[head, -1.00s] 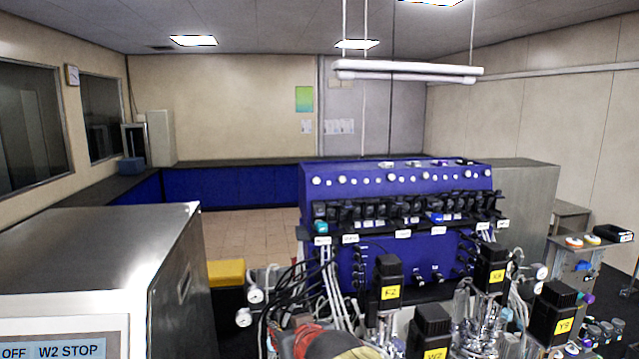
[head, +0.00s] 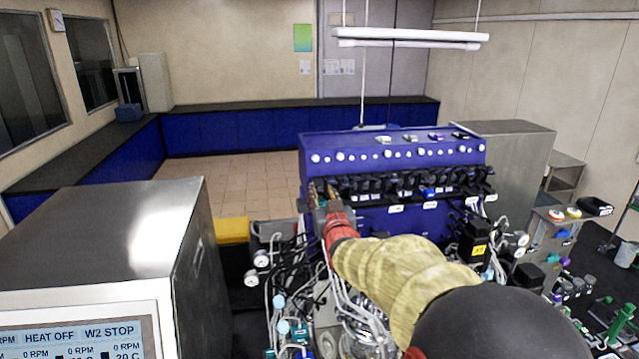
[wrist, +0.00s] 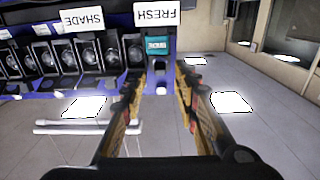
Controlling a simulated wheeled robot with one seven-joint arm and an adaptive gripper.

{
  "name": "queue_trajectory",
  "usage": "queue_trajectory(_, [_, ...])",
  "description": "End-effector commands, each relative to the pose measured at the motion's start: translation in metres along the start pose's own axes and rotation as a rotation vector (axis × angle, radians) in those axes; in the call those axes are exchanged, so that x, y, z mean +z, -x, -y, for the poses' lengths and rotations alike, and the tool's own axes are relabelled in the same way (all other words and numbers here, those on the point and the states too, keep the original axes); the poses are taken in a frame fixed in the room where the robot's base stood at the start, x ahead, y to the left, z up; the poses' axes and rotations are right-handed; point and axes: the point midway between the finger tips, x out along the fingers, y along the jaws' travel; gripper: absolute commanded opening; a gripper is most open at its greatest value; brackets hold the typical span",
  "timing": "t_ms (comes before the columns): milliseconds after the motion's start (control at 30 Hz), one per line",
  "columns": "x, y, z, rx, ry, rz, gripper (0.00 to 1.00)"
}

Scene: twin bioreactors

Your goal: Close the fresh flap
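My gripper (head: 325,194) is at the left end of the blue console's row of switches in the head view. In the wrist view, which is upside down, its two fingers (wrist: 164,74) are apart with nothing between them. A white FRESH label (wrist: 157,13) shows just beyond the fingertips. Next to it is a teal piece (wrist: 157,45), likely the fresh flap, close to the fingertips and in line with the gap. I cannot tell whether it is touched or how far it stands open. My gripper hides it in the head view.
Several black switch units (wrist: 88,52) run along the console beside the teal piece, with a SHADE label (wrist: 83,18) nearby. Tubes and gauges (head: 262,259) crowd the console's left front. A steel cabinet (head: 110,225) stands at left. Open floor (head: 250,185) lies behind.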

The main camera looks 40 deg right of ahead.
Motion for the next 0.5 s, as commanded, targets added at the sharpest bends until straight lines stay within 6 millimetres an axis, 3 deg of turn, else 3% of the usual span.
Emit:
queue_trajectory(200, [-0.002,-0.028,0.000,0.000,0.000,0.001,0.30])
queue_trajectory(500, [-0.001,-0.041,0.000,0.000,0.000,0.000,0.30])
